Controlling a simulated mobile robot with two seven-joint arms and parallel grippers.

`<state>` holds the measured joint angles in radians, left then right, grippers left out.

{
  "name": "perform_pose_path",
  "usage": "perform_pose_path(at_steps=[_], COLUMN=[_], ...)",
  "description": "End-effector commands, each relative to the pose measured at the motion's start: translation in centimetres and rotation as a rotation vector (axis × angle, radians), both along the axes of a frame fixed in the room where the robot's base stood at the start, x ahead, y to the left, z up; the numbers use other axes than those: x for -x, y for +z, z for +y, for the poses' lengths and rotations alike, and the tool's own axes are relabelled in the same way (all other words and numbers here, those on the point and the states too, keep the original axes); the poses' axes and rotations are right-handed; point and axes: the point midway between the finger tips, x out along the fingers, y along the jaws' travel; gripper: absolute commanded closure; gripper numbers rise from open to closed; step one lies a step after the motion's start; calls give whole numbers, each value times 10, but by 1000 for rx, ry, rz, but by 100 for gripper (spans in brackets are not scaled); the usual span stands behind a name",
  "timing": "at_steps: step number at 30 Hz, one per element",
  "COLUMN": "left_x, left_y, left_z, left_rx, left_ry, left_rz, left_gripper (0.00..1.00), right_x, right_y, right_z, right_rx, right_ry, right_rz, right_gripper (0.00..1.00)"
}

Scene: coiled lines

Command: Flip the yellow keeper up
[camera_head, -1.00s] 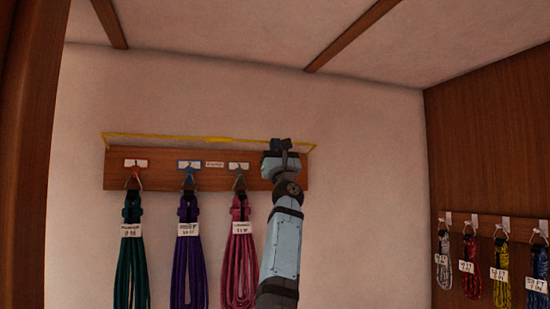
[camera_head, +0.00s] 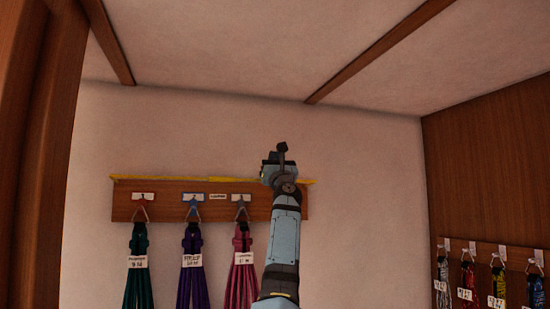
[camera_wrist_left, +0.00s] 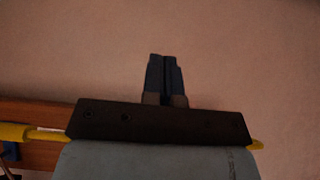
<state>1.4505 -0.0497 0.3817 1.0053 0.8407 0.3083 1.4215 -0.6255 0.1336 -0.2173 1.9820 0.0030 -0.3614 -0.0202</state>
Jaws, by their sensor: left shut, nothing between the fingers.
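The yellow keeper (camera_head: 160,179) is a thin bar along the top edge of the wooden hook board (camera_head: 165,213) on the back wall. Its right end shows just past my left gripper (camera_head: 282,148), which is raised in front of the board's right part, fingertips above the bar. The gripper is shut and empty. In the left wrist view its closed fingers (camera_wrist_left: 165,75) point at bare wall, and the keeper (camera_wrist_left: 14,132) shows on both sides of the gripper's body. Part of the keeper is hidden behind the gripper; I cannot tell whether they touch. My right gripper is not in view.
Green (camera_head: 138,265), purple (camera_head: 192,265) and pink (camera_head: 242,270) coiled lines hang from the board's hooks, left of my arm. Several more coils hang on a rack (camera_head: 490,250) on the right wall. A wooden post (camera_head: 40,150) stands at the left. The wall above the board is clear.

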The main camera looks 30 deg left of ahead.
Motion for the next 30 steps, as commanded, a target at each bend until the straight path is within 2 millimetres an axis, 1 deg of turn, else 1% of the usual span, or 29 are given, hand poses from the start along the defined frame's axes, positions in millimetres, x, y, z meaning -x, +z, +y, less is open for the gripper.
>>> perform_pose_path(at_steps=[13,30], left_x=[1,1], left_y=[-1,-1], left_z=[1,1], left_rx=[-2,-2], left_ry=[2,2], left_rz=[-1,-1], left_gripper=[100,100], right_x=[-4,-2], right_y=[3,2], right_z=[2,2], right_rx=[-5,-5], right_ry=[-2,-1], right_rz=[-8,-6], right_gripper=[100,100])
